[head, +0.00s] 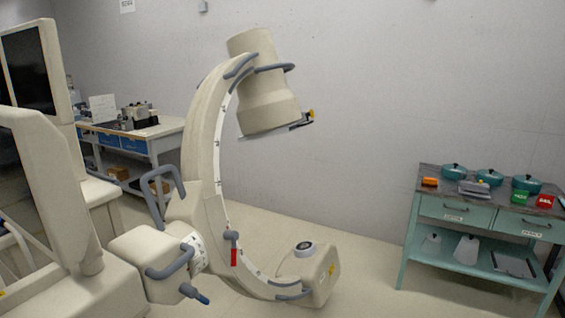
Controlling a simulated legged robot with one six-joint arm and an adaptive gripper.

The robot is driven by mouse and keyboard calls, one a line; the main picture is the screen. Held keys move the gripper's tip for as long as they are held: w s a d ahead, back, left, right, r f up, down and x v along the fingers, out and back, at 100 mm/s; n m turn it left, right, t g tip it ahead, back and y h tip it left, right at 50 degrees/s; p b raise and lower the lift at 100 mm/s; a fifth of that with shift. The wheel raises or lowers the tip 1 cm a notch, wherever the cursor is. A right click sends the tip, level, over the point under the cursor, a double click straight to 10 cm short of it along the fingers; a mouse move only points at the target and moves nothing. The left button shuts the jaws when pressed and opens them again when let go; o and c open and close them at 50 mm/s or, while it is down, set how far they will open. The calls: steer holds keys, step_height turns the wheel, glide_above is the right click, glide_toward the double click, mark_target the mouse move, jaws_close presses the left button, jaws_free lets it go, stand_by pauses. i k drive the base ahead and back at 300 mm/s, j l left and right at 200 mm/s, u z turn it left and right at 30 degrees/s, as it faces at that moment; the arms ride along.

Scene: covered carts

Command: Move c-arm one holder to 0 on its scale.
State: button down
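A cream C-arm (203,140) stands left of centre, its curved arm tilted, with a cylindrical head (266,95) at the top and a box-shaped lower end (318,276). A white scale strip (221,205) with dark marks runs along the curve. A holder block (184,207) meets the curve. Below it, a white band with marks (196,252) circles a joint beside a housing (145,262). The numbers are too small to read. My gripper is not in view.
Grey handles (165,187) project from the C-arm. A cream monitor unit (45,180) fills the left. A workbench (150,138) stands behind. A green cart (475,215) with teal pots and coloured boxes stands right. Floor (365,265) is clear between the C-arm and cart.

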mark_target(200, 221)
steer(key=i+l+z, duration=0.35)
steer(key=i, duration=0.25)
steer(key=i+l, duration=0.15)
steer(key=i, duration=0.45)
steer(key=i+u, duration=0.45)
steer(key=u, duration=0.2)
steer(key=i+u, duration=0.1)
steer(key=u, duration=0.25)
steer(key=i+u, duration=0.1)
steer(key=u, duration=0.25)
steer(key=i+u, duration=0.2)
steer(key=u, duration=0.25)
steer(key=i+u, duration=0.25)
steer(key=u, duration=0.25)
steer(key=i+l+u, duration=0.2)
steer(key=u, duration=0.25)
